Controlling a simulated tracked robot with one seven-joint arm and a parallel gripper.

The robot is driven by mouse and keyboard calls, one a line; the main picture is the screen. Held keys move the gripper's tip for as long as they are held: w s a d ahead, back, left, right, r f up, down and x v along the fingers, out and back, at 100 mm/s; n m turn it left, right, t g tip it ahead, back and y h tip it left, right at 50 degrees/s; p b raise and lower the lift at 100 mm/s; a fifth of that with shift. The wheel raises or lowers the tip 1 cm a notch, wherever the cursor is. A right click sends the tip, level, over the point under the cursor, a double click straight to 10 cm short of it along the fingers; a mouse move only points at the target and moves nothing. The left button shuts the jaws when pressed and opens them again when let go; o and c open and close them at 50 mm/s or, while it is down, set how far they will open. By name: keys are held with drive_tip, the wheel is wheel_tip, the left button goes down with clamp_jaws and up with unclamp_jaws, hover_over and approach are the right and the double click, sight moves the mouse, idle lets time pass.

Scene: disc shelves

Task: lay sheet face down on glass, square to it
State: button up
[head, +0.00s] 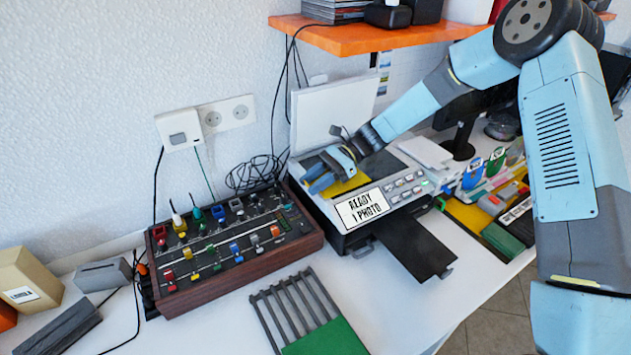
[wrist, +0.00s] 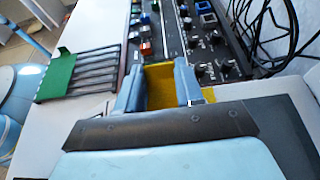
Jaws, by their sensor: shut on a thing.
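The copier (head: 325,210) stands against the wall with its white lid (head: 330,112) raised. Its dark glass (head: 383,163) shows beside my gripper and in the wrist view (wrist: 282,125). A yellow sheet (head: 350,184) is over the left part of the glass, roughly level. My gripper (head: 318,178) is low over the glass, its fingers shut on the sheet. In the wrist view the sheet (wrist: 160,88) shows between the two fingers. My fingers and wrist hide much of it, so its squareness and whether it touches the glass cannot be told.
A panel of coloured knobs (head: 232,245) stands left of the copier. A grey rack with a green end (head: 325,340) lies in front. A black tray (head: 408,245) juts from the copier's front. Above is an orange shelf (head: 355,38). Loose black cables (head: 255,175) lie behind the panel.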

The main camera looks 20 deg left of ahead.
drive_tip(key=o, duration=1.1)
